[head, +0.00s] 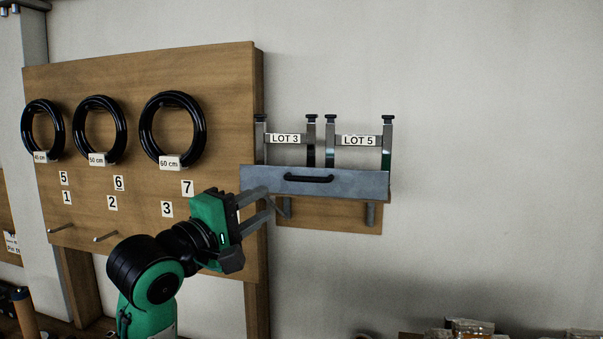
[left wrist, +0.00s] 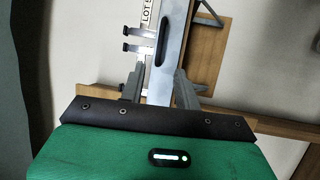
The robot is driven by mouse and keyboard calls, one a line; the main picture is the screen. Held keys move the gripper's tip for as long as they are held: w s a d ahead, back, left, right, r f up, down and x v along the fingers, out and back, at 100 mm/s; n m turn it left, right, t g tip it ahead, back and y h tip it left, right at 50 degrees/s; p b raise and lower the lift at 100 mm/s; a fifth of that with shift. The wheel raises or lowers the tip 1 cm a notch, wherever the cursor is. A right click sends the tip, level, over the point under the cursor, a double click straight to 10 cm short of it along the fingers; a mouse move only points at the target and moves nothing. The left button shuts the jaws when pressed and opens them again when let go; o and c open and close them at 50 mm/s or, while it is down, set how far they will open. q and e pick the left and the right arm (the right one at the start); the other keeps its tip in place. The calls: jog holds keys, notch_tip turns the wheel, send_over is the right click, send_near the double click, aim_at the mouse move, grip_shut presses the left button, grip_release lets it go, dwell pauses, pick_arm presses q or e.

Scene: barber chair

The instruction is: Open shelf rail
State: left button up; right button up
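The shelf rail (head: 350,184) is a grey metal bar across the front of a small wooden wall shelf (head: 330,216). A black handle (head: 309,178) sits at the middle of its face. Two metal frames with labels "LOT 3" (head: 285,139) and "LOT 5" (head: 358,141) stand behind the rail. My left gripper (head: 270,202) is open and empty near the rail's left end, left of and below the handle. In the left wrist view, the rail (left wrist: 168,75) and handle (left wrist: 163,42) show beyond the open fingers (left wrist: 160,88), apart from them. My right gripper is not in view.
A wooden board (head: 140,75) with black coiled hoses (head: 173,130), number labels and pegs (head: 105,237) stands at the left, close to my left arm. Some packets (head: 468,327) lie at the bottom right. The wall space right of the shelf is clear.

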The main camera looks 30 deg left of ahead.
aim_at(304, 181)
pick_arm(q)
jog(key=p+x, duration=0.9)
jog(key=x, duration=0.3)
jog(key=shift+w+a+p, duration=0.1)
jog(key=shift+p, duration=0.2)
jog(key=shift+w, duration=0.3)
jog(key=shift+f, duration=0.1)
grip_shut()
